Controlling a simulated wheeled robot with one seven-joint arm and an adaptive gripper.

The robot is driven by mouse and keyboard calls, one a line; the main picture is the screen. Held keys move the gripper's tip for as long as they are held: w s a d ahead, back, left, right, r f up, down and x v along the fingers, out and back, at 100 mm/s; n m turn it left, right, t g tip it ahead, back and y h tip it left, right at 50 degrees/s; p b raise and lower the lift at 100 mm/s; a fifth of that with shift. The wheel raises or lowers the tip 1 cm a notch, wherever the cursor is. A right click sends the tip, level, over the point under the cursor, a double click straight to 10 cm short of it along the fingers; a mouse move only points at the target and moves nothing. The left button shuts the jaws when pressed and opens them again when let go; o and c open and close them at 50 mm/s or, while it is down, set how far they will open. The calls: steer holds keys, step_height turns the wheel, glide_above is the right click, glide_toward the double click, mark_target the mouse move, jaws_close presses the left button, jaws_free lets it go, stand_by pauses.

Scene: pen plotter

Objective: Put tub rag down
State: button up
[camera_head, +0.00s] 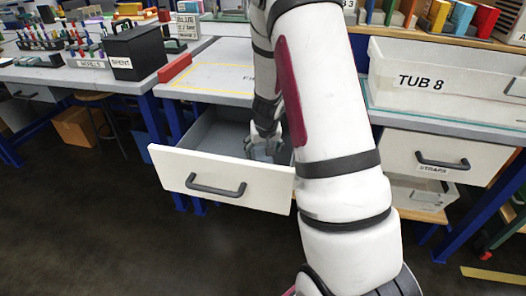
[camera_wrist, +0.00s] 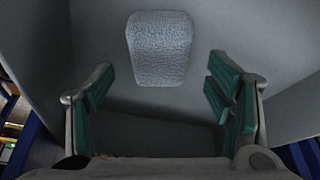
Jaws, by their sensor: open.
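The rag (camera_wrist: 160,48) is a pale grey-blue, textured, rounded block in the wrist view. It lies on the grey floor of an open drawer (camera_head: 220,175), near the drawer wall. My gripper (camera_wrist: 170,108) is open above the drawer floor, its green-padded fingers spread to the left and right. The rag is ahead of the fingertips, apart from both, and nothing is between the pads. In the head view my gripper (camera_head: 265,147) reaches down into the drawer. The rag cannot be made out there.
A white bin marked TUB 8 (camera_head: 445,88) stands on the bench at right, above a closed drawer (camera_head: 443,160). A red block (camera_head: 174,68) and a black box (camera_head: 134,50) are on the left. My arm hides the middle of the bench.

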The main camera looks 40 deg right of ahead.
steer(key=s+a+r+n+y+p, duration=0.1)
steer(key=s+a+r+n+y, duration=0.1)
steer(key=s+a+r, duration=0.7)
steer(key=s+a+r+n+y+p, duration=0.15)
steer(key=s+a+r, duration=0.25)
steer(key=a+r, duration=0.85)
steer(key=s+a+r+n+g, duration=0.1)
steer(key=s+r, duration=0.2)
steer(key=s, duration=0.9)
steer(key=s+a+r+n+g+h, duration=0.1)
steer(key=s+r+g, duration=0.1)
steer(key=s, duration=0.9)
steer(key=shift+s+r, duration=0.4)
steer(key=shift+r, duration=0.05)
step_height(320, 180, up, 23)
steer(key=t+p, duration=0.3)
steer(key=p, duration=1.8)
